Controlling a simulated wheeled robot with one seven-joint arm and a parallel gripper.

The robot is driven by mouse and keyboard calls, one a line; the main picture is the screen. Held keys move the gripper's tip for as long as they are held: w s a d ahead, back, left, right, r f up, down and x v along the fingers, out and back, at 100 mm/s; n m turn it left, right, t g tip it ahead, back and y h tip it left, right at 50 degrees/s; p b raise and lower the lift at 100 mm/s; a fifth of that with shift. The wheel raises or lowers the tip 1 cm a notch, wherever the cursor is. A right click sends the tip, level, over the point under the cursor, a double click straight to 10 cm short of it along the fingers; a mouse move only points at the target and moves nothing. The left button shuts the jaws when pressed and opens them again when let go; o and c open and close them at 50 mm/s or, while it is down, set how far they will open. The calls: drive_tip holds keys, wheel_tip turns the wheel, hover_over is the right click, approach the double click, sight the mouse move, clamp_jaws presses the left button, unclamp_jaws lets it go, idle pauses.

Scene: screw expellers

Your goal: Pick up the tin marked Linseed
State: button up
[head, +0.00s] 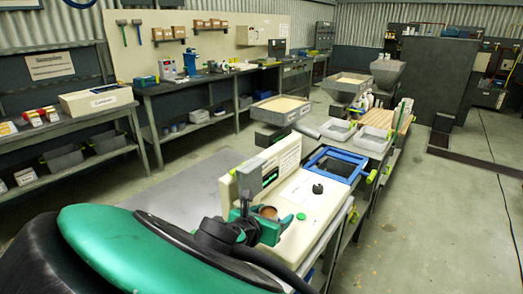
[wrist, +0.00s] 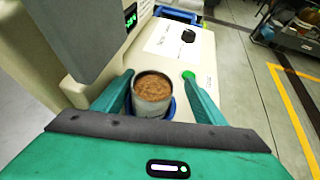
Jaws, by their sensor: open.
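A round tin (wrist: 152,98) with brown, grainy contents stands upright between the fingers of my gripper (wrist: 158,77) in the wrist view. Its side is pale grey, and I cannot read any marking on it. A blue rim shows around its base. The fingers are open, one on each side, with a visible gap at the right finger; contact at the left finger is unclear. In the head view, my green gripper (head: 262,222) is at the front of a cream machine, and the tin's brown top (head: 267,211) shows between its fingers.
The cream machine (head: 305,190) has a black knob (head: 318,189), a green button (head: 301,216) and a grey upright housing (head: 250,176) close beside my gripper. A blue-framed tray (head: 334,164) lies behind it. Open floor (head: 440,220) is at the right.

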drive_tip(key=shift+s+a, duration=0.1)
drive_tip(key=shift+a, duration=0.35)
drive_tip(key=c, duration=0.4)
drive_tip(key=shift+a, duration=0.2)
drive_tip(key=c, duration=0.9)
